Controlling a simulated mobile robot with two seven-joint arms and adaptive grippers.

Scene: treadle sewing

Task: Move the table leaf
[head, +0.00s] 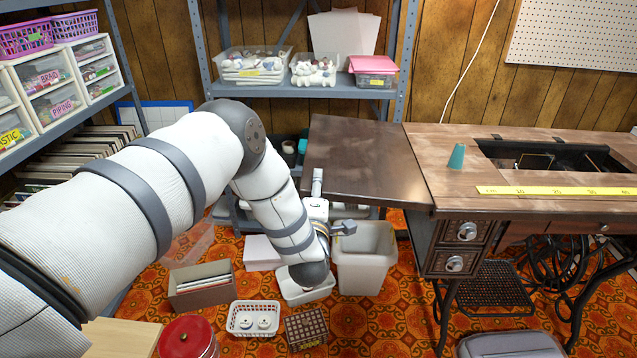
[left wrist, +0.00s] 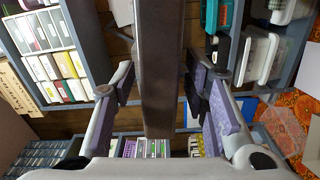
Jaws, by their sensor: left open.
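The table leaf (head: 365,160) is a dark brown board at the left end of the sewing table (head: 455,150). It stands out to the left, about level with the table top, and meets it at its right edge. My left gripper (head: 330,205) is at the leaf's near left corner. In the left wrist view the leaf (left wrist: 166,60) shows edge-on between the spread fingers of my left gripper (left wrist: 162,90). Gaps show on both sides, so the fingers look apart from it. My right gripper is not in view.
A beige bin (head: 362,262) stands on the patterned carpet under the leaf. A white basket (head: 255,322) and a brown box (head: 200,290) are nearby. Metal shelving (head: 335,92) stands behind the leaf. A yellow ruler (head: 560,191) and a teal cone (head: 456,157) are on the table top.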

